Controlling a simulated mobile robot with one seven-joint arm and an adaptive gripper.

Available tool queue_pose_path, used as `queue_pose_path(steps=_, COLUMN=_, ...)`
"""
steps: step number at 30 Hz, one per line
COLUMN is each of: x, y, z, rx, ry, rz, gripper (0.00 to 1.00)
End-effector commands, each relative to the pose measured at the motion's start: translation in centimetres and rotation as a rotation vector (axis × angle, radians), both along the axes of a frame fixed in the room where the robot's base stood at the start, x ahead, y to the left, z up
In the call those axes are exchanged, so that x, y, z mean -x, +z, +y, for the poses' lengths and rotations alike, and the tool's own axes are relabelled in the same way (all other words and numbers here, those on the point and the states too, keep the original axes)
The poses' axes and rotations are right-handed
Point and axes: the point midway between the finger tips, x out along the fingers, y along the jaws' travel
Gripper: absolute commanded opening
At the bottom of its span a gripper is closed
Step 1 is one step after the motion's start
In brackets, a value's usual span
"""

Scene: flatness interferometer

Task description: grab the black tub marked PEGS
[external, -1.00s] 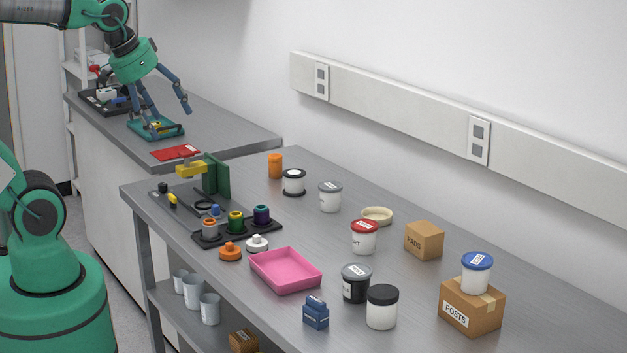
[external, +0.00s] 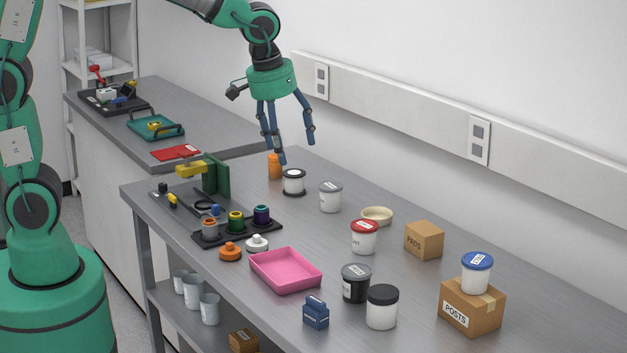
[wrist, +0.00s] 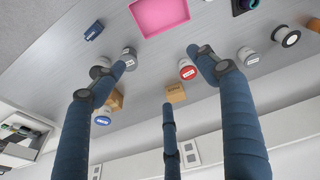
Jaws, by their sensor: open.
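A black tub (external: 355,285) with a grey lid stands upright on the near bench, right of the pink tray. Its white label is too small to read surely. In the wrist view its grey lid (wrist: 129,53) shows near the left fingertip, with its body partly hidden. My gripper (external: 290,147) is open and empty, with three blue fingers spread, high over the far end of the near bench. It is well apart from the black tub, up and to the left of it in the external view.
A white tub with a black lid (external: 382,308) stands close beside the black tub. The pink tray (external: 285,270), a blue box (external: 316,313) and a red-lidded tub (external: 364,238) are nearby. A POSTS box (external: 471,308) bears a blue-lidded tub (external: 477,273). The wall (external: 420,60) runs behind.

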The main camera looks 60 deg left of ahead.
Motion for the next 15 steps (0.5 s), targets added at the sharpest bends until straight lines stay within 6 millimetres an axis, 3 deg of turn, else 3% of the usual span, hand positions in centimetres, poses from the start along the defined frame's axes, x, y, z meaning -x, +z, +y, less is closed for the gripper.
queue_pose_path(steps=6, x=-3.6, y=-4.5, z=-5.3, rx=-0.007, ry=0.043, rz=0.048, gripper=0.73)
queue_pose_path(steps=15, x=-6.7, y=-11.4, z=-12.0, rx=-0.024, ry=0.105, rz=0.098, gripper=0.73)
